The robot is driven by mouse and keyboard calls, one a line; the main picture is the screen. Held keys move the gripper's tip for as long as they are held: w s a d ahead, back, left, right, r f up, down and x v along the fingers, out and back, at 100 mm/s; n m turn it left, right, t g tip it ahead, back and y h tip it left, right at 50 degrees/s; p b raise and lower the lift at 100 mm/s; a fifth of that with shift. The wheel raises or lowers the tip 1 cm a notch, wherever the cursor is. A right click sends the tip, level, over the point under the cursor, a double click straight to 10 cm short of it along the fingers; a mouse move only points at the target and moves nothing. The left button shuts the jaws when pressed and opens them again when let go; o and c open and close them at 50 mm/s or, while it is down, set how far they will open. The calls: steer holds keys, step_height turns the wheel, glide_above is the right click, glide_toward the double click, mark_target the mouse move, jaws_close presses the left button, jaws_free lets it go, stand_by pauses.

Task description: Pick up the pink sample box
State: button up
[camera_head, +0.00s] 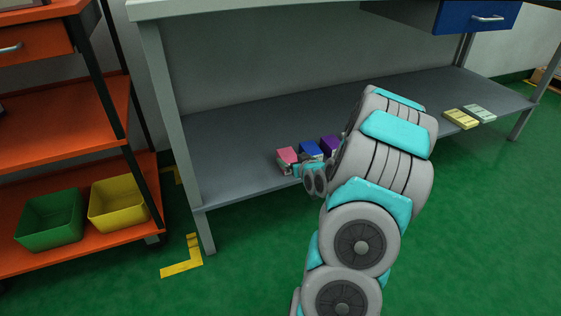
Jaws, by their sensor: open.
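The pink sample box (287,156) lies on the grey lower shelf (235,171) of the workbench, near its front edge. It is the leftmost of a short row. A blue box (311,149) lies just to its right, and a purple box (331,143) is right of that. My gripper (301,172) is at the front edge of the shelf, just in front of and slightly right of the pink box. It is open. My arm hides part of the purple box, and the fingertips are too small to tell whether they touch anything.
A yellow box (461,118) and a pale green box (480,113) lie farther right on the shelf. A bench leg (176,130) stands at left. An orange rack (68,110) with a green bin (50,219) and a yellow bin (117,203) is beyond it. The upper bench top overhangs.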

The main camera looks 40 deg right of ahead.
mark_target(288, 155)
steer(key=shift+b+x, duration=0.3)
steer(key=shift+x, duration=2.85)
steer(key=shift+s+d, duration=0.1)
steer(key=c, duration=1.4)
